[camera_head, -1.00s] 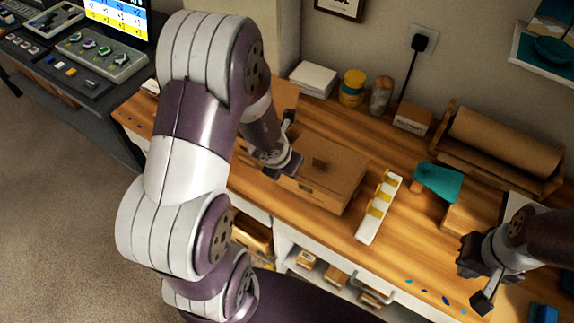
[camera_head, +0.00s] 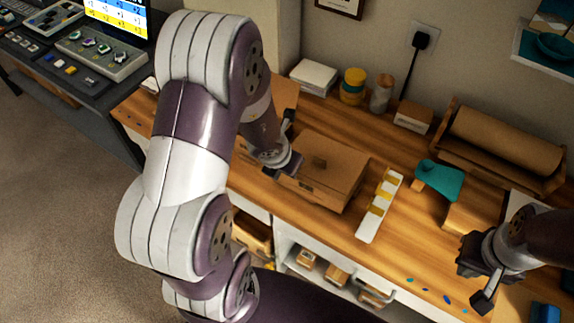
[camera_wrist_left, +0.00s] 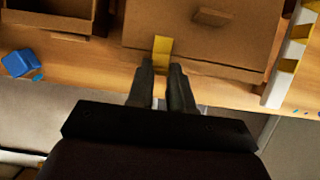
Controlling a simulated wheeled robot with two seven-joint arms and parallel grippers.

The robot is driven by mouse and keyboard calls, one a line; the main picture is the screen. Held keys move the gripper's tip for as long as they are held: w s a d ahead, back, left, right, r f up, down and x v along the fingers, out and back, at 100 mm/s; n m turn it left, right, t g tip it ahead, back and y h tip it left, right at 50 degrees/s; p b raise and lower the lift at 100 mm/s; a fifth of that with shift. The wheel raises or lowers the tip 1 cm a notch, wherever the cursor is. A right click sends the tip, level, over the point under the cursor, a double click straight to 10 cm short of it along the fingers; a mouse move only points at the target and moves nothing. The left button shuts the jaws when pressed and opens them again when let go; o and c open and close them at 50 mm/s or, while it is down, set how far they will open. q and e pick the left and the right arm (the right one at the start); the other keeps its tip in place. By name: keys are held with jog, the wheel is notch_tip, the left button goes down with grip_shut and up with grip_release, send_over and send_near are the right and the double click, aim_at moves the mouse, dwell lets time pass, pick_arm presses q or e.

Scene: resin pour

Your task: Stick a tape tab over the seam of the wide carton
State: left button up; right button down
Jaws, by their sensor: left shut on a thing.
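The wide carton (camera_head: 345,178) is a brown closed box on the wooden bench, with a small brown block on its lid. My left gripper (camera_wrist_left: 161,75) is at the carton's near side. It is shut on a yellow tape tab (camera_wrist_left: 162,46), which stands out past the fingertips and overlaps the carton's near face in the left wrist view. I cannot tell whether the tab touches the carton. A white strip (camera_head: 366,228) with several yellow tabs lies right of the carton. My right gripper (camera_head: 476,278) is open and empty over the bench's right front.
A teal tape dispenser (camera_head: 438,180) and a brown paper roll (camera_head: 505,140) stand at the right. Jars (camera_head: 352,87), a white stack (camera_head: 314,77) and a small box (camera_head: 412,117) line the wall. Another brown carton (camera_wrist_left: 45,18) is left of the wide one.

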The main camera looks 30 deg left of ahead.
pick_arm(q)
jog(key=shift+f, duration=0.3)
dwell(0.4)
grip_shut()
jog(key=o, duration=0.9)
grip_release()
notch_tip(320, 180, up, 8)
jog(key=p, duration=0.7)
jog(key=shift+r, duration=0.1)
